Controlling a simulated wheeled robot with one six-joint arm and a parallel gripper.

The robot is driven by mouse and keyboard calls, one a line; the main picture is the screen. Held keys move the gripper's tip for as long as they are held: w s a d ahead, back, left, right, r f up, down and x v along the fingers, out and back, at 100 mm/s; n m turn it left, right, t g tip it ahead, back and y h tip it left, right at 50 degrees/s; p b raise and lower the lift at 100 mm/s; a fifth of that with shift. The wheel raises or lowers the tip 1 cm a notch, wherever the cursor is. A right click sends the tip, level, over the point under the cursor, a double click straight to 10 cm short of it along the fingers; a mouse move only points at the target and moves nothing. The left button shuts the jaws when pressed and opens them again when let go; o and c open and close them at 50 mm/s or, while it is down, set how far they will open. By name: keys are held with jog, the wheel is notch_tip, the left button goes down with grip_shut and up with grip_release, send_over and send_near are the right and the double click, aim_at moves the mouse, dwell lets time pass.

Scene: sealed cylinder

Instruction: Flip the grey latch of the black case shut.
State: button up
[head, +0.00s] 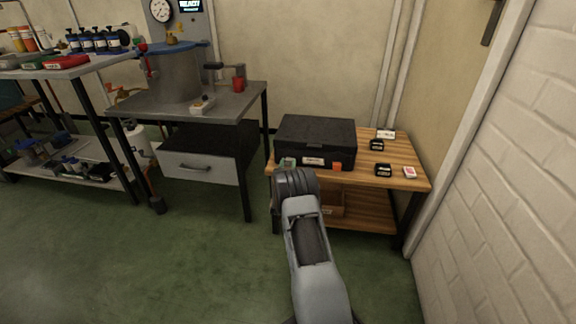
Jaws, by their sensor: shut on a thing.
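The black case (316,134) stands on the wooden table with its lid down. A small grey-green part, which looks like the grey latch (287,162), shows at the left of its front. An orange part (337,167) is at the right of the front, and a pale label (313,161) lies between them. My gripper (293,174) is at the left front of the case, right by the grey latch, and shut on it. My own wrist hides the fingertips and the lower part of the latch, so its exact angle cannot be told.
The wooden table (405,172) carries several small dark and white items right of the case. A cardboard box (332,204) sits on its lower shelf. A metal workbench (232,103) with a drawer stands to the left. A white brick wall (500,200) bounds the right. Green floor is clear in front.

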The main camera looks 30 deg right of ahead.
notch_tip(320, 180, up, 2)
jog(key=g+y+p, duration=0.2)
jog(key=p, duration=0.2)
jog(key=shift+r+p, duration=0.15)
jog(key=shift+p, duration=0.25)
jog(key=p, duration=0.1)
jog(key=g+y+p, duration=0.1)
jog(key=r+g+y+p, duration=0.1)
jog(key=shift+w+d+p, duration=0.25)
jog(key=shift+w+p, duration=0.05)
jog(key=shift+p, duration=0.1)
jog(key=g+y+p, duration=0.1)
jog(key=p, duration=0.1)
jog(key=g+p, duration=0.1)
jog(key=p, duration=0.1)
jog(key=r+y+p, duration=0.1)
jog(key=p, duration=0.2)
jog(key=shift+w+d+g+y, duration=0.3)
jog(key=shift+w+d+g, duration=0.05)
jog(key=shift+d+g, duration=0.05)
jog(key=shift+w+d+g+y+p, duration=0.15)
jog(key=shift+g+y+p, duration=0.3)
jog(key=shift+p, duration=0.75)
jog(key=shift+f, duration=0.15)
jog(key=shift+f+p, duration=0.1)
jog(key=shift+p, duration=0.25)
jog(key=o, duration=0.9)
jog(key=shift+o, duration=0.2)
